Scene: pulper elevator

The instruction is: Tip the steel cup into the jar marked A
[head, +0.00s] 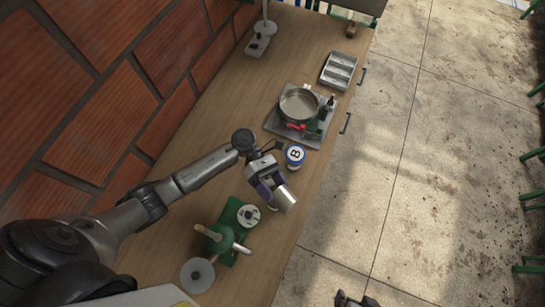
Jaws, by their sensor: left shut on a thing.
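My left gripper (271,188) is above the table, shut on the steel cup (286,199). The cup is a small shiny cylinder and looks tilted. A jar with a blue-rimmed white lid marked B (295,155) stands just beyond the gripper. No letter A can be read. A pale bit of something (272,207) shows under the gripper and cup; I cannot tell whether it is the jar marked A. A dark pronged shape (355,300) at the bottom edge may be my right gripper, but its jaws cannot be made out.
A green device with a steel cylinder (220,240) stands nearer on the wooden table (315,55). A pan (299,104) sits on a grey plate beyond jar B, and a compartment tray (339,70) lies farther back. A brick wall (110,90) bounds the left.

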